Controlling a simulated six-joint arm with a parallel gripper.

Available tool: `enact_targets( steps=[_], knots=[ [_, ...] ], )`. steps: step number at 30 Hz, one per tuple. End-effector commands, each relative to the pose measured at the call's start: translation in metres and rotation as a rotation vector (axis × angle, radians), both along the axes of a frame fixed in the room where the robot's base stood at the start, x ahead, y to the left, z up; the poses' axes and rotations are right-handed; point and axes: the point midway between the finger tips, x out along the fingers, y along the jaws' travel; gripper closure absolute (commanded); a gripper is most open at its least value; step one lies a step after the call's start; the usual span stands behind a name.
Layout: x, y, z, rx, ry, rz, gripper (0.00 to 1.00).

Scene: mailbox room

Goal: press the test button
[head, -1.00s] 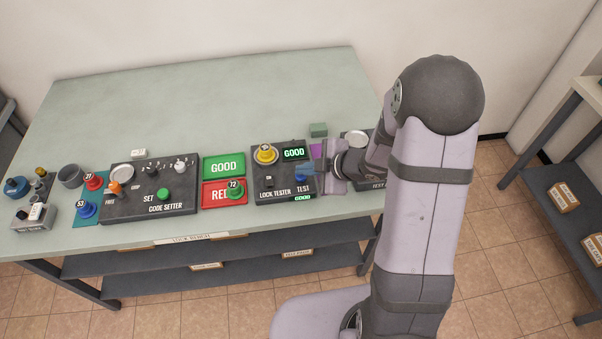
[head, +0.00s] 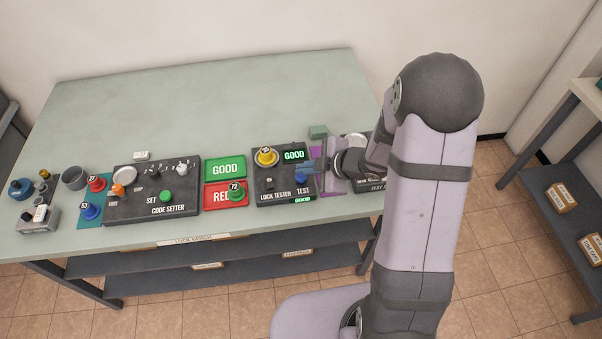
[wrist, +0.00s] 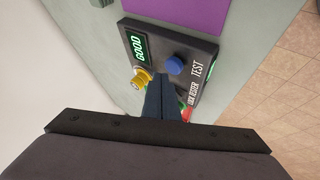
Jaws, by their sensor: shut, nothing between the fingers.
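The lock tester (head: 262,186) is a dark box on the bench with a yellow-topped lock (head: 266,156) in it. Its small screen (head: 294,155) reads GOOD in green. The blue test button (head: 301,178) sits above the word TEST; it also shows in the wrist view (wrist: 174,65), uncovered. My gripper (head: 306,167) is shut and empty, with its fingertips close to the button's far side in the head view. In the wrist view my fingertips (wrist: 164,78) appear beside the button. I cannot tell their exact height above the box.
Left of the tester are a green GOOD tray (head: 226,167) and a red tray (head: 215,195) holding a green lock (head: 236,192) marked 72. The code setter (head: 130,206) stands further left. A purple mat (wrist: 185,12) lies beside the tester. The bench's back is clear.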

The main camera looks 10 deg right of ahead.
Motion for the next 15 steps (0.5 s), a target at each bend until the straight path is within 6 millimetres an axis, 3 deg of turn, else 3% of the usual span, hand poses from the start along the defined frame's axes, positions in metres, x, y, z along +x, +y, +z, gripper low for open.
enact_targets(
  steps=[8,15],
  knots=[
    [0.000,0.000,0.000,0.000,0.000,0.000,1.00],
    [0.000,0.000,0.013,0.000,0.000,0.000,1.00]
  ],
)
